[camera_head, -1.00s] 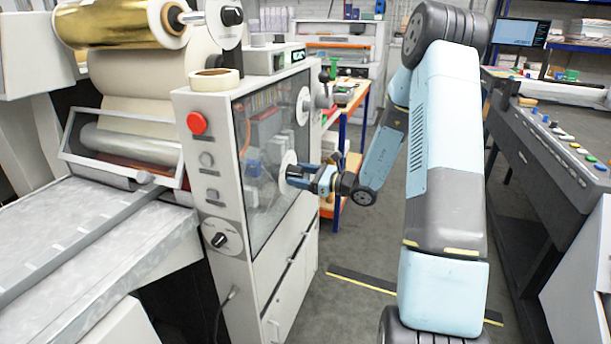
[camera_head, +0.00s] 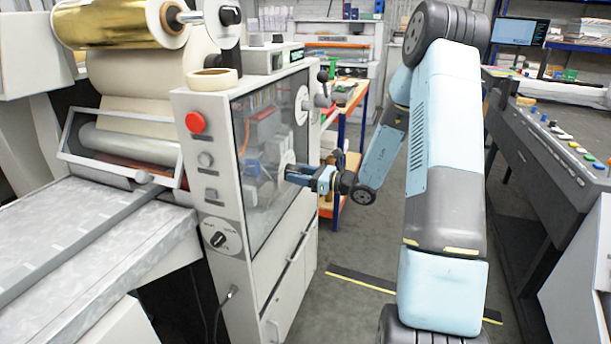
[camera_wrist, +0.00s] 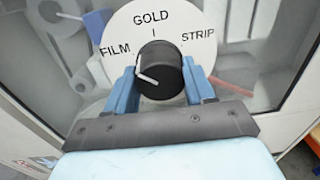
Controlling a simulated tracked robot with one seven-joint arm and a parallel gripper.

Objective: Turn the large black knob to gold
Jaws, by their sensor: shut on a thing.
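The large black knob (camera_wrist: 160,68) sits on a white round dial (camera_wrist: 182,25) marked FILM at left, GOLD at top and STRIP at right. A white mark shows on the left and lower left of the knob's face, on the FILM side, away from GOLD. My gripper (camera_wrist: 158,80) is shut on the knob, with one blue finger on each side of it. In the head view my gripper (camera_head: 293,174) is against the clear panel side of the machine (camera_head: 205,105), and its fingers hide the knob.
A smaller black knob (camera_head: 218,240), a red button (camera_head: 195,122) and grey buttons are on the machine's narrow front face. A workbench with orange legs (camera_head: 350,135) stands behind my arm. A dark console (camera_head: 545,150) is at right.

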